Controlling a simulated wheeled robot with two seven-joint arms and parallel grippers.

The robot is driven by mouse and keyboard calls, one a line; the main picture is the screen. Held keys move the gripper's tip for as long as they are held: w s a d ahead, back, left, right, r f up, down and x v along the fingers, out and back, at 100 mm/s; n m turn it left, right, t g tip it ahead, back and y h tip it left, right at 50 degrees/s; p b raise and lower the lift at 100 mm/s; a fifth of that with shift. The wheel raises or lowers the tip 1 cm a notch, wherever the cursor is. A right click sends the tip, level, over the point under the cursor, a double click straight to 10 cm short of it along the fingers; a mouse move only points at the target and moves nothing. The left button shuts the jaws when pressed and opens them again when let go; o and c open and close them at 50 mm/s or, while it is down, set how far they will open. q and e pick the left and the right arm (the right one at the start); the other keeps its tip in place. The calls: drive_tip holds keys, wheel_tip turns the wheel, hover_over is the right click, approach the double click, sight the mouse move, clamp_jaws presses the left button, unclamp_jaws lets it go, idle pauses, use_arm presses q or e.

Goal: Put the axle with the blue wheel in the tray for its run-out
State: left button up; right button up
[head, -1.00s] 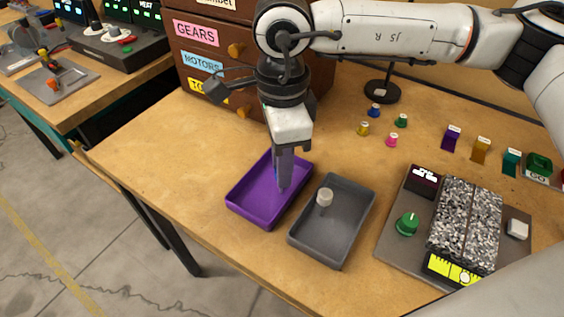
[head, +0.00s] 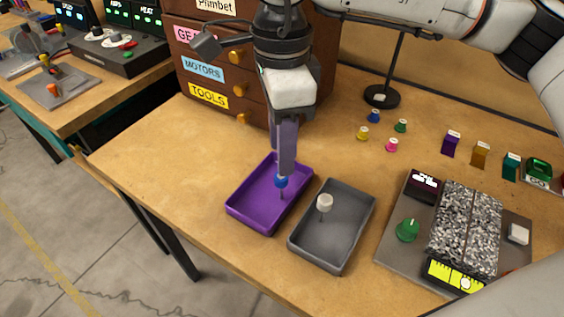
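The axle with the blue wheel (head: 281,182) stands in the purple tray (head: 242,215), its wheel uppermost and a thin pin below. My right gripper (head: 286,172) points down right above the blue wheel, with its fingertips at or just over the wheel's top. The fingers are seen edge-on, so I cannot tell whether they are open or touch the wheel. A grey tray (head: 350,240) sits to the right of the purple one and holds an axle with a white wheel (head: 324,203), standing upright. My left gripper is not in view.
Small blue (head: 374,116), yellow (head: 362,134), green (head: 401,126) and pink (head: 392,145) pieces stand behind the trays. A grey device with speckled blocks (head: 466,225) is at the right. A drawer cabinet (head: 222,75) stands behind. The table left of the purple tray is clear.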

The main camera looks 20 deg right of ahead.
wheel_tip(320, 180, up, 6)
drive_tip(key=shift+f, duration=0.1)
idle(0.5)
